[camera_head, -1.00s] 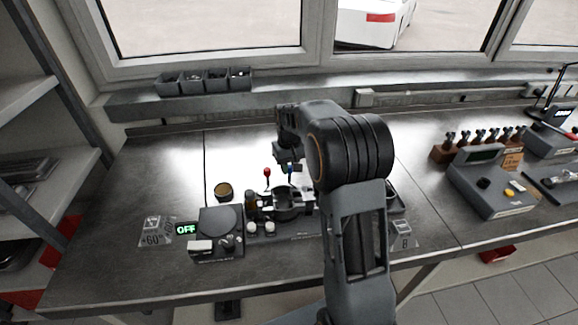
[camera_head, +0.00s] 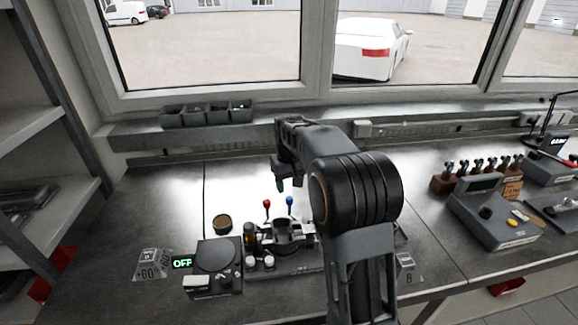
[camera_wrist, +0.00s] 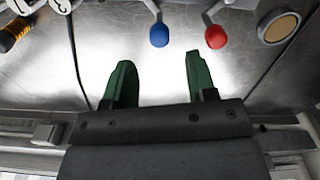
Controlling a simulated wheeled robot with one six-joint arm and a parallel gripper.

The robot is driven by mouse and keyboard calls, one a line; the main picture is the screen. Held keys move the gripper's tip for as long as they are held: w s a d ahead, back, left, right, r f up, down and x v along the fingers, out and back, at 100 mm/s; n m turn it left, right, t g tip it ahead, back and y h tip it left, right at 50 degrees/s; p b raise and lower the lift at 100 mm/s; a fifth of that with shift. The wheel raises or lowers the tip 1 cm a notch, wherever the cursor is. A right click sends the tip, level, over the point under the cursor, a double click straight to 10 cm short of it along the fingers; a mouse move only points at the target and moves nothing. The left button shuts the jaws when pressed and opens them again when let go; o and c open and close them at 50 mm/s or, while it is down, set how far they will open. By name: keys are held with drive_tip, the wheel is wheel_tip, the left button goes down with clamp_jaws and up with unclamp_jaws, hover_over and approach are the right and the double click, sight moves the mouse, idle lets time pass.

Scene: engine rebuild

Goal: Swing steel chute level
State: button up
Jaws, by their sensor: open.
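A small rig (camera_head: 290,243) with a round grey metal cup stands on the bench, left of my arm. Two levers rise behind the cup, one with a red knob (camera_head: 266,203) and one with a blue knob (camera_head: 289,201). I cannot tell for sure which part is the steel chute; my arm hides the rig's right side. My gripper (camera_head: 284,185) is open and empty, above and behind the levers. In the wrist view its green fingertips (camera_wrist: 158,70) are apart over bare bench, with the blue knob (camera_wrist: 159,35) and red knob (camera_wrist: 216,37) beyond them, untouched.
A grey console (camera_head: 492,212) stands at right. Bins (camera_head: 205,113) line the sill. The bench's left part is clear.

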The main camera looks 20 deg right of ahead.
wheel_tip(320, 180, up, 8)
idle(0.4)
idle(0.3)
drive_tip(key=s+a+f+t, duration=0.1)
drive_tip(key=s+a+f, duration=0.1)
drive_tip(key=s, duration=0.5)
drive_tip(key=s+a+f+t, duration=0.1)
drive_tip(key=s+a+f, duration=0.1)
drive_tip(key=s, duration=0.6)
drive_tip(key=s+a+f+t, duration=0.2)
drive_tip(key=s, duration=0.6)
drive_tip(key=shift+f, duration=0.3)
